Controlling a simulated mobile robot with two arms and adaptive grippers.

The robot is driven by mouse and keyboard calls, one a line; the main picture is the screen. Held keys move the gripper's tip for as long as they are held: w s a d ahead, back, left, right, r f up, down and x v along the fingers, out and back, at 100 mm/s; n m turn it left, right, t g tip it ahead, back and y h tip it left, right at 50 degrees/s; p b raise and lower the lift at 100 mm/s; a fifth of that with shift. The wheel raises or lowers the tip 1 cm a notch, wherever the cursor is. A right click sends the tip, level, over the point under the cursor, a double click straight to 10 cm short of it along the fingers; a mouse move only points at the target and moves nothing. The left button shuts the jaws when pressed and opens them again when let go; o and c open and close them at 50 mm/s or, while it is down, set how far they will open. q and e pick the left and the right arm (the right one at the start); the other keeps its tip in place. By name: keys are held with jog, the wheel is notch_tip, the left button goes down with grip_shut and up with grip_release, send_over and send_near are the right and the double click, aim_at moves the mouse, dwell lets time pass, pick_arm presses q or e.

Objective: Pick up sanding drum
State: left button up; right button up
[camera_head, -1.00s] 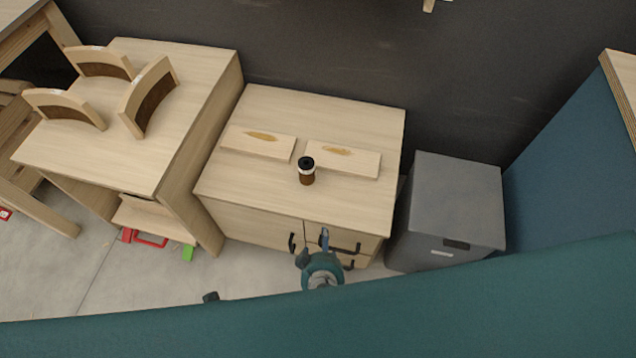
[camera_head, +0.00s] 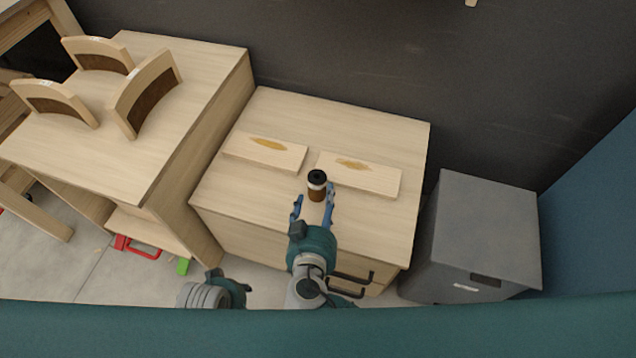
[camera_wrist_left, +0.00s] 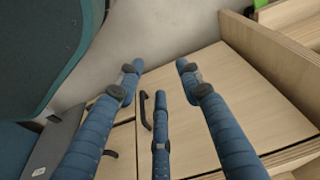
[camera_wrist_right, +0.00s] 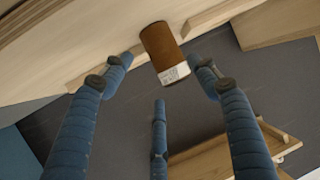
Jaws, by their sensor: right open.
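The sanding drum (camera_head: 317,187) is a small brown cylinder with a white band and a black top. It stands upright on the wooden cabinet, near its front middle. My right gripper (camera_head: 314,203) is open, its blue fingers reaching over the cabinet top on either side of the drum. In the right wrist view the drum (camera_wrist_right: 163,52) shows between the spread fingertips (camera_wrist_right: 159,64), with a gap visible on both sides. My left gripper (camera_wrist_left: 159,66) is open and empty in the left wrist view, facing cabinet fronts. In the head view its fingers are hard to see.
Two flat wooden boards (camera_head: 265,152) (camera_head: 358,174) with brown stains lie behind the drum on the cabinet (camera_head: 250,205). A grey bin (camera_head: 485,235) stands to the right. A table (camera_head: 165,150) with curved chair backs (camera_head: 147,92) stands to the left.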

aim_at(320, 190)
jog(key=shift+x, duration=1.05)
jog(key=x, duration=0.5)
jog(key=shift+w+a+r, duration=0.1)
jog(key=shift+r, duration=0.05)
jog(key=shift+w, duration=0.15)
jog(key=c, duration=1.1)
pick_arm(q)
jog(key=shift+r, duration=0.7)
